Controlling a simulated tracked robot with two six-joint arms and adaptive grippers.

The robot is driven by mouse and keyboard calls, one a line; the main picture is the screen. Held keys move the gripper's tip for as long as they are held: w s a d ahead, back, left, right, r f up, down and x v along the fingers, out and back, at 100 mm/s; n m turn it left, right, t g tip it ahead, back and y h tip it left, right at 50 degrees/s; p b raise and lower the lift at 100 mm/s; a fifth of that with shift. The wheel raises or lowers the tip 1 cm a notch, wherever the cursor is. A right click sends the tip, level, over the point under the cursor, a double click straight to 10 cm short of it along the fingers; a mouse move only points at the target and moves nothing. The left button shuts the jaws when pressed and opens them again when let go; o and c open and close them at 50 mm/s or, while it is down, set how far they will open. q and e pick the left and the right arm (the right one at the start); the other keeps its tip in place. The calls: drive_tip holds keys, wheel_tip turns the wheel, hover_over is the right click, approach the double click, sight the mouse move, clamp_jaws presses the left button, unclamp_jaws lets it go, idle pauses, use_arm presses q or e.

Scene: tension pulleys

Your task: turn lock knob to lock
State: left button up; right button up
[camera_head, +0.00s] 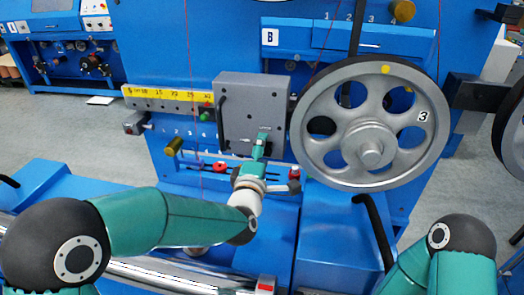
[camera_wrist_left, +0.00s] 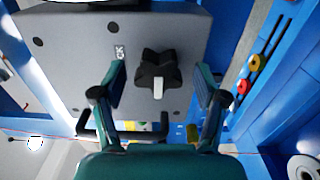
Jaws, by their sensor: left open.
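A black star-shaped lock knob (camera_wrist_left: 157,71) sits on a grey box face (camera_wrist_left: 65,60) in the left wrist view, with a small white mark on its front. My left gripper (camera_wrist_left: 160,88) is open, with one finger on each side of the knob and visible gaps to both fingers. In the head view my left gripper (camera_head: 261,142) reaches up to the lower right of the grey box (camera_head: 245,105), and the knob is hidden there. My right gripper is not in view; only part of my right arm shows at the lower right.
A large grey pulley wheel (camera_head: 420,155) marked 3 stands just right of the grey box. A black handle (camera_head: 222,110) runs along the box's left side. A yellow scale (camera_head: 165,97) and red knobs (camera_head: 220,167) are nearby on the blue machine.

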use_arm(q)
drive_tip(key=shift+c, duration=0.2)
drive_tip(key=c, duration=1.1)
drive_tip(key=shift+o, duration=0.2)
drive_tip(key=m+b, duration=0.2)
drive_tip(key=m, duration=0.4)
drive_tip(key=m+b, duration=0.2)
drive_tip(key=m, duration=0.4)
drive_tip(key=m+b, duration=0.2)
drive_tip(key=m, duration=0.4)
drive_tip(key=shift+f, duration=0.35)
